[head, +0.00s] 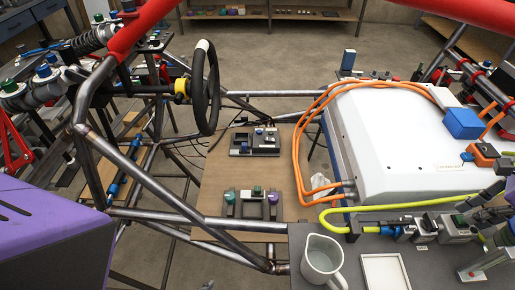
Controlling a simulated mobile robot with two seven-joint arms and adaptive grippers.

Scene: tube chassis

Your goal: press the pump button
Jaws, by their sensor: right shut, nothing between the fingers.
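I cannot tell which button is the pump button; no label is readable. A dark button panel (255,142) with small blue and pale parts lies on the wooden floor board inside the chassis. Nearer is a dark fixture (252,204) with a green knob (257,190) and a purple knob (273,198). My right gripper (488,195) seems to be the dark shape at the right edge, shut and empty, among similar dark fittings; its outline is hard to separate. It is well apart from both panels. My left gripper is not in view.
Chassis tubes (150,185) and a steering wheel (207,88) stand left of the panels. A white box (390,140) with orange cables (298,150) stands right. A grey pitcher (321,262) and a white tray (385,273) are on the near bench. A purple block (60,225) fills the lower left.

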